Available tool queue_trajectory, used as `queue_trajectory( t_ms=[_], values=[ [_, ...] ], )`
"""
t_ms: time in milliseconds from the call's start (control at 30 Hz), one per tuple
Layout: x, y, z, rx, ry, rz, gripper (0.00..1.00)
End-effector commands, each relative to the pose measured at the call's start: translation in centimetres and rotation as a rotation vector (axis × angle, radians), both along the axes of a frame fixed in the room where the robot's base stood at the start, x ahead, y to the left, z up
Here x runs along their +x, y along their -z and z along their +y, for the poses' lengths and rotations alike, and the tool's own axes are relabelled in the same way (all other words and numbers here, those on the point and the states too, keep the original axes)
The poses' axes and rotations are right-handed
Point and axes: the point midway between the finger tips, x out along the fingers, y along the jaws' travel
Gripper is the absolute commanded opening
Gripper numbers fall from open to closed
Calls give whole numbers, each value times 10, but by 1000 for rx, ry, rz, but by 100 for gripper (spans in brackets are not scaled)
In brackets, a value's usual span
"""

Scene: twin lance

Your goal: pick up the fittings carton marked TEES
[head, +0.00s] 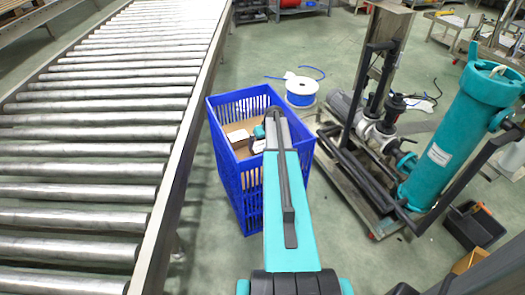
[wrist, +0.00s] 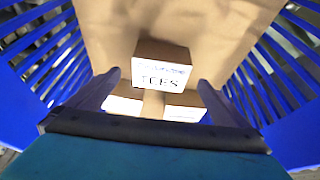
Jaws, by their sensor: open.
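In the wrist view a small brown carton (wrist: 161,68) has a white label that reads TEES. It lies on the brown bottom of a blue crate. My gripper (wrist: 154,92) is open, with its two fingers pointing toward the carton from the near side. Whether the fingertips reach past its sides is hard to tell. In the head view my arm reaches into the blue crate (head: 232,176), and my gripper is mostly hidden behind the arm. A carton (head: 238,138) shows left of the arm; its label cannot be read.
Two more cartons with white labels, left (wrist: 124,104) and right (wrist: 184,108), sit nearer in the wrist view, between my fingers. The slatted crate walls close in on both sides. A roller conveyor (head: 95,150) runs left of the crate; a teal pump unit (head: 450,140) stands right.

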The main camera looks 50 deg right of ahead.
Motion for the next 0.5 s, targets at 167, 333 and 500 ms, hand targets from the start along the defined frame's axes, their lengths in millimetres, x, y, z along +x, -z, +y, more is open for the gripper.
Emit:
queue_trajectory(
  t_ms=[167,333,500],
  values=[
    [2,4,0,0,0,-1,100],
    [2,4,0,0,-1,0,100],
    [4,7,-1,1,-1,0,100]
  ],
)
